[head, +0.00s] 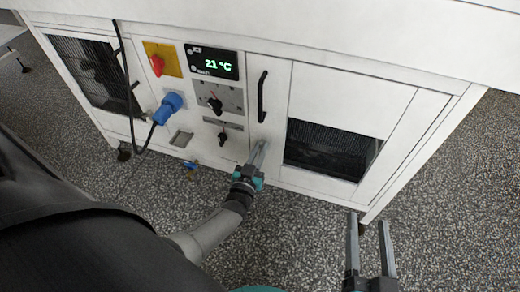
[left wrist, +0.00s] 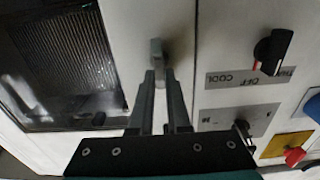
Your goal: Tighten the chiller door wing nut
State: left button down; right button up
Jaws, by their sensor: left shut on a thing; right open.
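My left gripper (head: 261,146) reaches the lower part of the white chiller door (head: 276,86), below its black handle (head: 262,97). In the left wrist view, the left gripper (left wrist: 162,74) is shut on a small grey upright tab, seemingly the wing nut (left wrist: 156,50), on the white front. Part of the nut is hidden between the fingers, and I cannot make it out in the head view. My right gripper (head: 368,217) is open and empty, in front of the cabinet's lower right corner, over the floor.
Left of the door are a display (head: 212,62) reading 21 °C, black knobs (head: 215,104), a red switch on a yellow plate (head: 163,60) and a blue plug (head: 168,108) with a black cable. A dark mesh opening (head: 333,150) lies right. The speckled floor (head: 300,240) in front is clear.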

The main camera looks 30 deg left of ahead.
pick_arm(q)
jog(key=shift+m, duration=0.3)
jog(key=m, duration=0.4)
jog(key=shift+d+f, duration=0.1)
jog(key=shift+d, duration=0.3)
jog(key=shift+w+d+f+m, duration=0.15)
jog(key=shift+f+m, duration=0.1)
jog(key=shift+m, duration=1.95)
jog(key=shift+s+d+f+m, duration=0.1)
jog(key=shift+d+f+m, duration=0.1)
jog(key=shift+m, duration=2)
jog(key=shift+w+d+f+m, duration=0.1)
jog(key=shift+f+m, duration=0.15)
jog(key=shift+m, duration=1.95)
jog(key=c, duration=0.9)
grip_release()
